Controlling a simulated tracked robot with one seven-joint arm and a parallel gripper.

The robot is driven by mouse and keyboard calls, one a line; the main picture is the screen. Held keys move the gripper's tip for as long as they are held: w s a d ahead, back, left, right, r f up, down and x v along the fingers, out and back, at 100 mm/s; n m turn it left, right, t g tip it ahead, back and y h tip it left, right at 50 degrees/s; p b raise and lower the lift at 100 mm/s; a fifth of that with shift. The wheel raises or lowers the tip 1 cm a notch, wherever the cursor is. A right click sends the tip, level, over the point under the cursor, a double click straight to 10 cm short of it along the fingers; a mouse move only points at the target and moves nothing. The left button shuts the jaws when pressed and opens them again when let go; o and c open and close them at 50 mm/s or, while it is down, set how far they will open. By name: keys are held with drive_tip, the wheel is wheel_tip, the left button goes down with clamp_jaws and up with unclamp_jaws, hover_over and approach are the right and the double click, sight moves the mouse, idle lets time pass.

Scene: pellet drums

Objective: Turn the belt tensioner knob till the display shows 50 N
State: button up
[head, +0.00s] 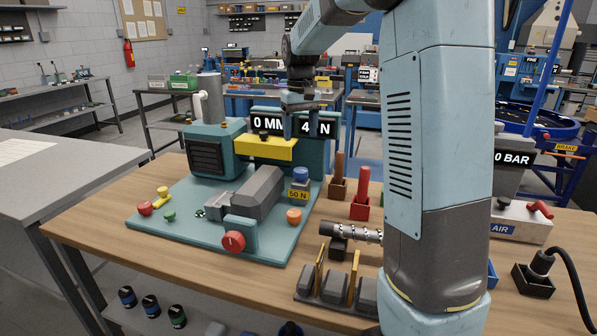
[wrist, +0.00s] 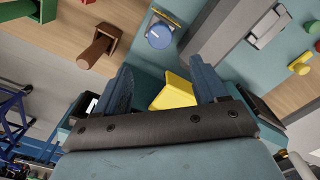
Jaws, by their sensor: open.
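A blue round knob (head: 300,174) stands on the right of the teal machine bed, above a yellow tag (head: 298,195) reading 50 N. The knob also shows in the wrist view (wrist: 159,36), beyond the fingertips and apart from them. My gripper (head: 303,104) is above and behind the knob in the head view. In the wrist view its two fingers (wrist: 161,64) are spread with nothing between them; a yellow block (wrist: 172,92) lies in the background.
A left display (head: 267,123) reads 0 MM. A red knob (head: 234,242), an orange button (head: 293,216) and a grey vise-like block (head: 258,192) sit on the bed. Red (head: 361,190) and brown (head: 338,176) handles stand upright right of it. My arm hides part of the bench.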

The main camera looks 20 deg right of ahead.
sight(300, 169)
wheel_tip(300, 169, down, 13)
drive_tip(key=shift+r, duration=0.1)
idle(0.4)
drive_tip(key=shift+c, duration=0.3)
drive_tip(key=c, duration=0.9)
drive_tip(key=shift+c, duration=0.2)
drive_tip(key=shift+m, duration=0.3)
drive_tip(key=m, duration=0.3)
drive_tip(key=shift+m, duration=2.1)
